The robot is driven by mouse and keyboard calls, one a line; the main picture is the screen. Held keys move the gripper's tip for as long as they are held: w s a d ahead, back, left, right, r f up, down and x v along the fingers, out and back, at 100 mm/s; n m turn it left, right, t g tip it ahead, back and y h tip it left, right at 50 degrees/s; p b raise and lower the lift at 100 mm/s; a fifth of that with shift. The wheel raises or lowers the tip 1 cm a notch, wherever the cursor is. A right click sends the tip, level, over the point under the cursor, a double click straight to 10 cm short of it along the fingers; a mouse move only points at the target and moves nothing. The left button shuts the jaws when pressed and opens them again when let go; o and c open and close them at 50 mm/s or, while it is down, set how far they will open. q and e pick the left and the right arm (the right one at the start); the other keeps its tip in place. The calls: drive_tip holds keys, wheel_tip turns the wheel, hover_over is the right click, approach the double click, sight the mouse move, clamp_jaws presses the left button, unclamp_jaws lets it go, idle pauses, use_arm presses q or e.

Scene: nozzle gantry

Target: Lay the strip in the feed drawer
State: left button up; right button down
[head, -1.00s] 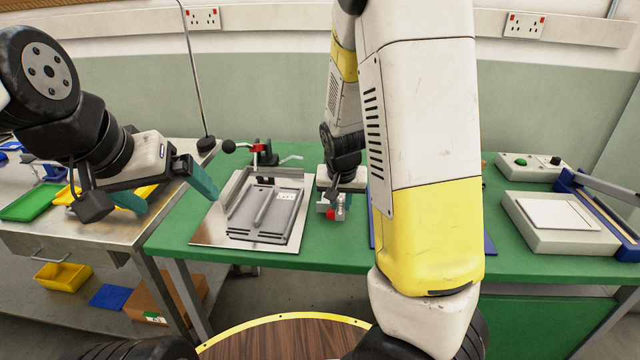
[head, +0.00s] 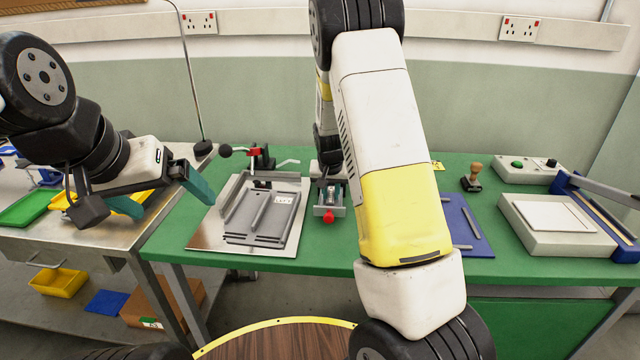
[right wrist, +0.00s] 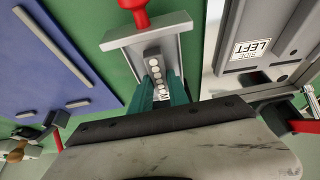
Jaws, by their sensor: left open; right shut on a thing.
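The strip (right wrist: 155,68) is a narrow dark grey bar with a row of several pale round spots. My right gripper (right wrist: 160,86) is shut on it, with teal fingers on both sides. The strip lies lengthwise over or in the grey feed drawer (right wrist: 172,42); I cannot tell whether it touches the floor. The drawer has a red knob (right wrist: 140,18), and its front also shows in the head view (head: 329,212), partly beside my right arm.
A blue mat (head: 462,232), stamp (head: 472,178) and white-topped machine (head: 555,222) are right.

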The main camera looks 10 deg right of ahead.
drive_tip(key=shift+f, duration=0.3)
drive_tip(key=c, duration=1.5)
unclamp_jaws()
drive_tip(key=shift+c, duration=0.2)
drive_tip(key=shift+s, duration=0.15)
drive_tip(key=v, duration=1.2)
drive_tip(key=s+a+r+n+y, duration=0.1)
drive_tip(key=s+r, duration=0.3)
drive_tip(key=s, duration=0.5)
drive_tip(key=s+a+r+n+t+y, duration=0.1)
drive_tip(key=s+r, duration=0.4)
drive_tip(key=s, duration=0.5)
drive_tip(key=s+a+r+n+t+y, duration=0.1)
drive_tip(key=s+r, duration=0.4)
drive_tip(key=s, duration=0.4)
drive_tip(key=shift+s+a+r+n, duration=0.25)
drive_tip(key=shift+s+a+n, duration=0.05)
drive_tip(key=shift+n, duration=0.1)
